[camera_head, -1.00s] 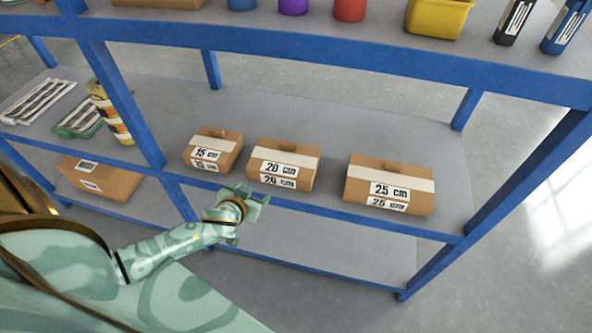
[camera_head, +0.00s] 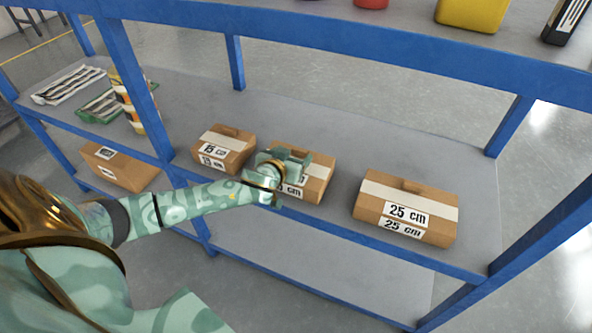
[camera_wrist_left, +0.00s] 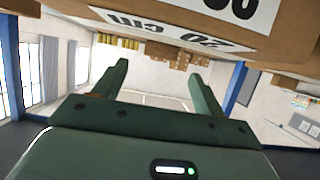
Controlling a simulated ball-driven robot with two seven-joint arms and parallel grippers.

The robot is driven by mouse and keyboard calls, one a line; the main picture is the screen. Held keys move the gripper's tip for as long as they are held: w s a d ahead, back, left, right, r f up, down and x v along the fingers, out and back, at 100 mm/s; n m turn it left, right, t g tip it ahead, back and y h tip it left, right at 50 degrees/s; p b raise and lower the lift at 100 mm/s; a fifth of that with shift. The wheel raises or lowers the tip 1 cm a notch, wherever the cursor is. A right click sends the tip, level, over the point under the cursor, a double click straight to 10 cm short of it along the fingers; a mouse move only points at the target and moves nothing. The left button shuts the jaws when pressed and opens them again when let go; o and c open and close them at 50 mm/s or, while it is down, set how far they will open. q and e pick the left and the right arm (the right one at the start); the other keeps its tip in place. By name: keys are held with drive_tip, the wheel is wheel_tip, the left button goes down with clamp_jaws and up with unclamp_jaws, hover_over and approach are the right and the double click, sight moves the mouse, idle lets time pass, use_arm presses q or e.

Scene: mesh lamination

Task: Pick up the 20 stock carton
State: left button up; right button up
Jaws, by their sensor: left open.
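The 20 cm carton (camera_head: 318,178) is a brown box with a white label, the middle one of three on the middle shelf. My left gripper (camera_head: 287,166) is in front of it in the head view and hides its left part and much of its label. In the left wrist view the carton (camera_wrist_left: 268,48) fills the top edge, its label upside down. There the two green fingers of my left gripper (camera_wrist_left: 158,80) are apart with nothing between them. Whether they touch the carton I cannot tell. My right gripper is out of view.
The 15 cm carton (camera_head: 224,150) stands close on the left and the 25 cm carton (camera_head: 440,208) on the right, with a gap. A blue shelf rail (camera_head: 400,52) runs above. Bare grey shelf (camera_head: 400,150) lies behind the cartons.

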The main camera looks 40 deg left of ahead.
sight(299, 151)
use_arm(q)
drive_tip(key=b+x, duration=0.1)
drive_tip(key=x, duration=0.1)
drive_tip(key=b+x, duration=0.1)
drive_tip(key=x, duration=0.1)
drive_tip(key=shift+f, duration=0.45)
drive_tip(key=shift+w, duration=0.25)
drive_tip(key=shift+s+r, duration=0.1)
drive_tip(key=shift+r, duration=0.05)
clamp_jaws()
